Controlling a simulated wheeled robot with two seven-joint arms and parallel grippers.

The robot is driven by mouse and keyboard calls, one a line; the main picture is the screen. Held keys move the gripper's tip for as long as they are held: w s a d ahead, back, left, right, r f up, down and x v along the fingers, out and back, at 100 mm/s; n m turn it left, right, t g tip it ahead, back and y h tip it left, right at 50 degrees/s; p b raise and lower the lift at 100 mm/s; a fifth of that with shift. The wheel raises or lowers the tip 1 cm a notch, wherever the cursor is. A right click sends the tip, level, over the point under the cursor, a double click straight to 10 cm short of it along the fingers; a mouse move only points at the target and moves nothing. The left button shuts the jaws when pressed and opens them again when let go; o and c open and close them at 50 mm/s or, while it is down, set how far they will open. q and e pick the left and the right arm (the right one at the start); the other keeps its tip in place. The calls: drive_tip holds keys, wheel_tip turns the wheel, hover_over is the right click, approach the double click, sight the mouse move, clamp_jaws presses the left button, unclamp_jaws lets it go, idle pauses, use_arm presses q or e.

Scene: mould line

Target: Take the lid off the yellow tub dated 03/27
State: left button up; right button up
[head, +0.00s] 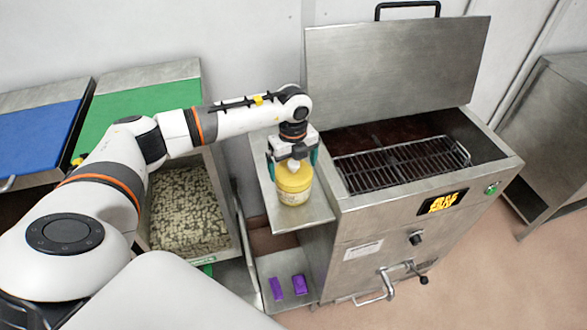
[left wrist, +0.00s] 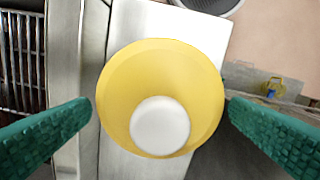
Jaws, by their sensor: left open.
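A yellow tub (head: 294,188) with a pale label stands upright on the steel side shelf (head: 312,216) of the machine. Any date on the label is too small to read. My left gripper (head: 293,160) is directly above the tub, pointing down, with its green fingers open on either side of the tub's top. In the left wrist view the yellow round top (left wrist: 160,75) lies between the fingers, with a gap on both sides. My right gripper is not in view.
The steel machine (head: 375,225) beside the shelf has its cover (head: 395,70) raised and a wire rack (head: 400,163) inside. Two purple blocks (head: 288,287) lie on a lower shelf. A bin of beige lumps (head: 190,215) and a green board (head: 140,108) are on the left.

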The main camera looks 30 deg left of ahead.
use_arm(q)
drive_tip(key=shift+c, duration=0.3)
drive_tip(key=c, duration=0.7)
drive_tip(key=shift+o, duration=0.2)
drive_tip(key=shift+r, duration=0.1)
